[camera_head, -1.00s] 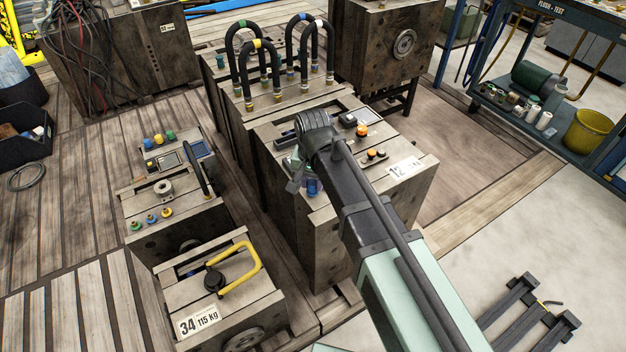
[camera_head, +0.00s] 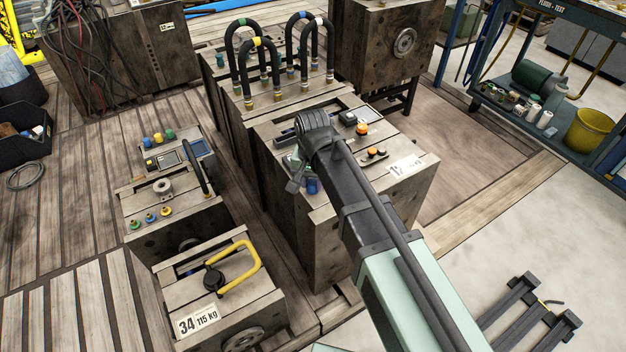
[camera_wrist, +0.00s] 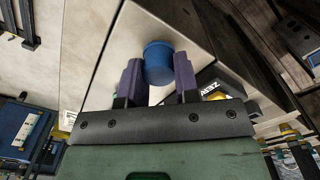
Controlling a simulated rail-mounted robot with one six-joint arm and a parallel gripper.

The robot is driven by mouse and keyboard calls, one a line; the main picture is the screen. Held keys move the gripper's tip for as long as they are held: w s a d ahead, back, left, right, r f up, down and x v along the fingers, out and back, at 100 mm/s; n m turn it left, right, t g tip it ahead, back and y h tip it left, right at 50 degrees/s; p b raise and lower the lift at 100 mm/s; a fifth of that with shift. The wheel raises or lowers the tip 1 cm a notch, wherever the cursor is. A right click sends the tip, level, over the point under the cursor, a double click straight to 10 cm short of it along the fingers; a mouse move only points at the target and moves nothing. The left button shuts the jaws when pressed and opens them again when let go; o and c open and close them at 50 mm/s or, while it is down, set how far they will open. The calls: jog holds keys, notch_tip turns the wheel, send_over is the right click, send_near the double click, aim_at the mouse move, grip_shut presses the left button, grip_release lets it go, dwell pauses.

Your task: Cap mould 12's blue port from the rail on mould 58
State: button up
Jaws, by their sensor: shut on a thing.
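Mould 12 (camera_head: 325,235) is the tall brown block in the middle of the head view, its number plate (camera_head: 405,167) on top. My gripper (camera_head: 297,178) is low over its near-left top edge, partly hidden by my wrist. In the wrist view my gripper (camera_wrist: 158,75) has its purple fingers closed on the sides of a round blue cap (camera_wrist: 158,62). A blue piece (camera_head: 313,186) shows beside my gripper in the head view; I cannot tell whether it is the cap or the port. No plate reading 58 is legible.
Left of mould 12, a low mould (camera_head: 175,225) carries green, blue and yellow caps (camera_head: 150,217). Another cap row (camera_head: 158,138) lies behind. Mould 34 (camera_head: 220,285) has a yellow handle. Tall looped hoses (camera_head: 265,60) stand behind mould 12; orange and dark fittings (camera_head: 362,129) sit on its top.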

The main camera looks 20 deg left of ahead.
jog(key=o, duration=0.9)
jog(key=shift+o, duration=0.2)
jog(key=shift+r, duration=0.1)
notch_tip(320, 180, up, 11)
jog(key=p, duration=1)
jog(key=shift+f+p, duration=0.2)
jog(key=shift+p, duration=0.2)
jog(key=s+d, duration=0.3)
jog(key=d, duration=1.3)
jog(key=s+d, duration=0.4)
jog(key=d, duration=1.3)
notch_tip(320, 180, up, 18)
jog(key=a+p, duration=0.1)
jog(key=p, duration=1.7)
jog(key=shift+w, duration=0.15)
